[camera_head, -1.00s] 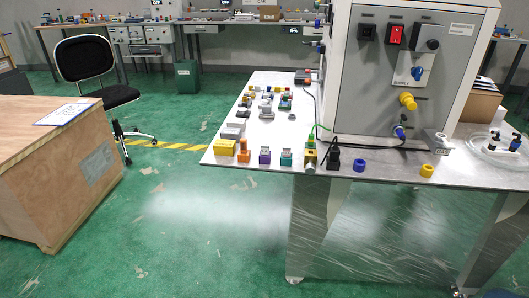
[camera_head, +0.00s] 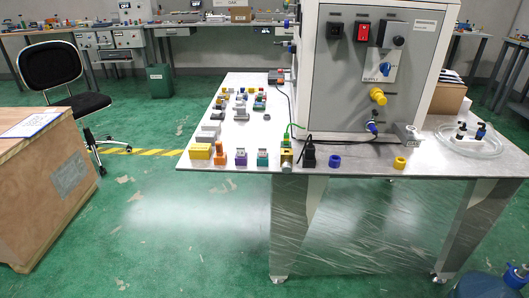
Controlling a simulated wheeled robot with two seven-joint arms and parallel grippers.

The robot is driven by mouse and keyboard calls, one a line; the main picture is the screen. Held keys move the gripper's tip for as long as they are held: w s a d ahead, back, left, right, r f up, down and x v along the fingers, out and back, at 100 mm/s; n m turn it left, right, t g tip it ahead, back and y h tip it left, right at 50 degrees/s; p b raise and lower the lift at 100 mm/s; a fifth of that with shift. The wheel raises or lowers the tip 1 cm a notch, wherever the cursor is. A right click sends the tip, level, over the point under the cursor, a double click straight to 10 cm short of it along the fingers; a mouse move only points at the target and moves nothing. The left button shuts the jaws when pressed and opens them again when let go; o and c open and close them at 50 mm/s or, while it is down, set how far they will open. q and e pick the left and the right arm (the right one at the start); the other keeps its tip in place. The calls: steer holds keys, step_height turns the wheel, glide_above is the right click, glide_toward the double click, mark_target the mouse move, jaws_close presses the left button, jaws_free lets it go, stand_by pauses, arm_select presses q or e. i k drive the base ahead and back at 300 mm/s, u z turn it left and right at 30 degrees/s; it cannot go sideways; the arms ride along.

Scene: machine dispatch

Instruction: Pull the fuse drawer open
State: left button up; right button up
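A grey machine cabinet (camera_head: 352,75) stands on the metal table (camera_head: 240,90). Its front panel carries a black switch (camera_head: 335,31), a red switch (camera_head: 362,33), a dark knob (camera_head: 391,36), a blue knob on a white plate (camera_head: 385,68), a yellow connector (camera_head: 378,96) and a blue plug (camera_head: 372,127). I cannot make out which part is the fuse drawer. Neither of my grippers is in view.
Several small coloured parts line the table's left and front edges, including a yellow block (camera_head: 199,152) and a blue ring (camera_head: 335,161). A wooden crate (camera_head: 45,190) and a chair (camera_head: 60,80) stand left.

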mark_target(396, 32)
steer(key=k, duration=0.65)
steer(key=u, duration=0.55)
steer(key=i, duration=1.6)
steer(key=z, duration=0.7)
